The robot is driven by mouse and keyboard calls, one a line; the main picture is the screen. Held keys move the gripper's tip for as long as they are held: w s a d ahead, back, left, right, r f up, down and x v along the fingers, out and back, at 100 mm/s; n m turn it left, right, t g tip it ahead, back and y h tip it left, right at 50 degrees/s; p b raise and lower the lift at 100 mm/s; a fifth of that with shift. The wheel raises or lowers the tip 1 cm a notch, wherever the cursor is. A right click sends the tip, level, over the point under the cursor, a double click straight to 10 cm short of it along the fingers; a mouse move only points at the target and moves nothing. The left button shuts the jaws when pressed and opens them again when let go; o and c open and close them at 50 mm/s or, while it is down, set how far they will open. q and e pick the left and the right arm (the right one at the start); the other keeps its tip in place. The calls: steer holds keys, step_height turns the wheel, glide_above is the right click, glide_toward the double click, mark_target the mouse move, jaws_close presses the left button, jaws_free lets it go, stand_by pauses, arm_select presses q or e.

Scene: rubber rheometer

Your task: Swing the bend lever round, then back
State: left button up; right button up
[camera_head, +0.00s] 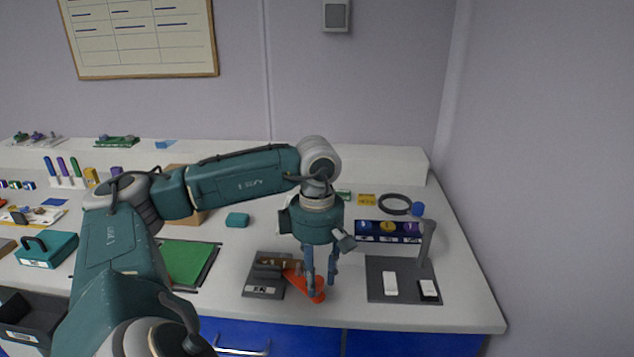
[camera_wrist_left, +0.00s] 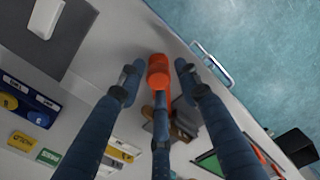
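The bend lever (camera_head: 318,294) is orange-red with a rounded end, and it points to the front right from a small dark bending fixture (camera_head: 262,291). The fixture has a brownish bar across its top. My left gripper (camera_head: 320,289) points down at the lever's outer end. In the left wrist view the lever's orange knob (camera_wrist_left: 158,71) shows between the spread blue fingertips (camera_wrist_left: 157,80), with visible gaps on both sides. A third finger partly hides the lever's arm and the fixture (camera_wrist_left: 184,122). The left gripper is open. My right gripper is not in view.
A dark grey plate with an upright post (camera_head: 400,262) stands to the right. A green board (camera_head: 187,262) lies to the left. A blue strip holder (camera_head: 388,231) and a black ring (camera_head: 395,204) are behind. The bench's front edge (camera_head: 400,327) is close to the lever.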

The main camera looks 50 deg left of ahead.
arm_select(q)
steer(key=shift+r, duration=0.15)
step_height(320, 180, up, 7)
steer(key=shift+f, duration=0.1)
steer(key=shift+r, duration=0.25)
stand_by(0.8)
